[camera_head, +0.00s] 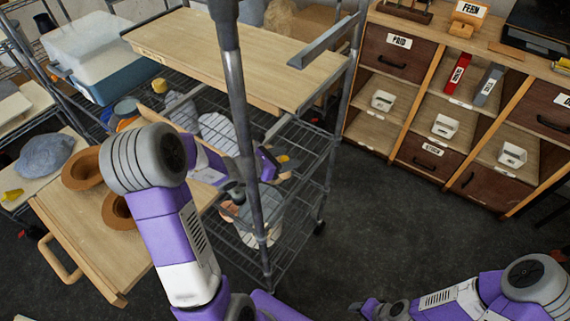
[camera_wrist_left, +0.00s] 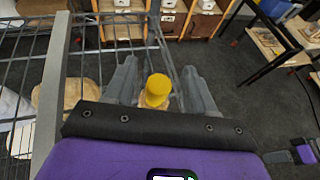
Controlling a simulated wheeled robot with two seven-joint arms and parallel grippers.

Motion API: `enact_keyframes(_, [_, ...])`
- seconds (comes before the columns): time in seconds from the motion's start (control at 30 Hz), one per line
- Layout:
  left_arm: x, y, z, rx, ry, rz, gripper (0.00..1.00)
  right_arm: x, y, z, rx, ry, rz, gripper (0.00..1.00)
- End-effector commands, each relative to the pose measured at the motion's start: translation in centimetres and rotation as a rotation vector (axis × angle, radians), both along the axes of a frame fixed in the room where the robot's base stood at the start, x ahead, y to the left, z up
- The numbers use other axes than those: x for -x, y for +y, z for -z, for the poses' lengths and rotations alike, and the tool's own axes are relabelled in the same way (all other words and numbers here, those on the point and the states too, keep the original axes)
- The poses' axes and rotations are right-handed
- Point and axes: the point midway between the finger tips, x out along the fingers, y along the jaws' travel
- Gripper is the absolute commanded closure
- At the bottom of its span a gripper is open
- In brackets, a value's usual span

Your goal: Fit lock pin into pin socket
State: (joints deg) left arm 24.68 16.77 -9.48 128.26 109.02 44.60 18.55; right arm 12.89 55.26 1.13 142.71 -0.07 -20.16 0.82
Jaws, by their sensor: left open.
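My left gripper (camera_head: 278,163) is at the wire rack, partly behind a grey post in the head view. In the left wrist view its two fingers (camera_wrist_left: 160,88) are spread. A yellow round-topped piece (camera_wrist_left: 157,90) shows between them, with gaps at both sides; it may be the lock pin, but I cannot be sure. I cannot make out the pin socket in either view. My right gripper (camera_head: 367,308) is low at the bottom right, away from the rack; its jaws are too small to read.
The wire rack (camera_head: 300,200) has metal posts and a wooden top board (camera_head: 240,55). A wooden cart (camera_head: 95,245) with brown hats stands at left. A cabinet (camera_head: 440,100) with labelled drawers and white holders is at the upper right. Dark floor (camera_head: 400,225) is open between.

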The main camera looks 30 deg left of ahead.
Motion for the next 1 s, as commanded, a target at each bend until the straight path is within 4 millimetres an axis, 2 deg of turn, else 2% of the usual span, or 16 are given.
enact_keyframes(0.23, [-0.21, -0.08, 0.02, -0.001, -0.001, -0.001, 0.45, -0.01, 0.00, 0.01, 0.000, 0.000, 0.000, 0.54])
enact_keyframes(0.27, [-0.20, -0.07, 0.01, -0.001, -0.001, -0.001, 0.48, -0.01, 0.00, 0.01, 0.000, 0.000, 0.000, 0.54])
enact_keyframes(0.6, [-0.17, -0.05, 0.03, -0.001, 0.000, -0.001, 1.00, -0.01, 0.00, 0.01, 0.000, 0.000, 0.000, 0.54])
enact_keyframes(0.87, [-0.18, -0.05, -0.08, -0.001, -0.001, -0.001, 1.00, 0.00, 0.01, -0.04, 0.000, 0.000, 0.000, 0.54])
enact_keyframes(1.0, [-0.19, -0.06, -0.83, -0.002, -0.003, 0.001, 1.00, -0.01, 0.01, -0.32, 0.000, 0.000, 0.000, 0.54])
